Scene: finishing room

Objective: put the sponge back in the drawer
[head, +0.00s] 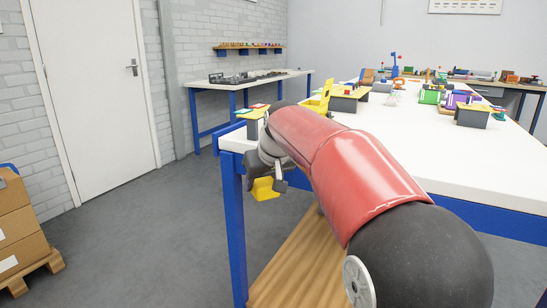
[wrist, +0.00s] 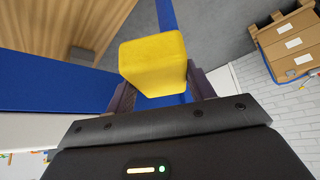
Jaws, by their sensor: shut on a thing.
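A yellow block, which looks like the sponge (head: 264,188), is held in my gripper (head: 268,178) beside the near left corner of the white-topped table, below the level of its top. In the wrist view the sponge (wrist: 155,65) sits between the two dark fingers, with my gripper (wrist: 160,92) shut on it. The floor and a blue table leg show behind it. I cannot make out a drawer for certain in either view.
The white table (head: 420,150) has blue legs and a wooden lower shelf (head: 290,262). Yellow-topped units and small items stand on it. A second bench (head: 250,77) is at the back. Cardboard boxes (head: 14,225) stand at the left. The floor between is clear.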

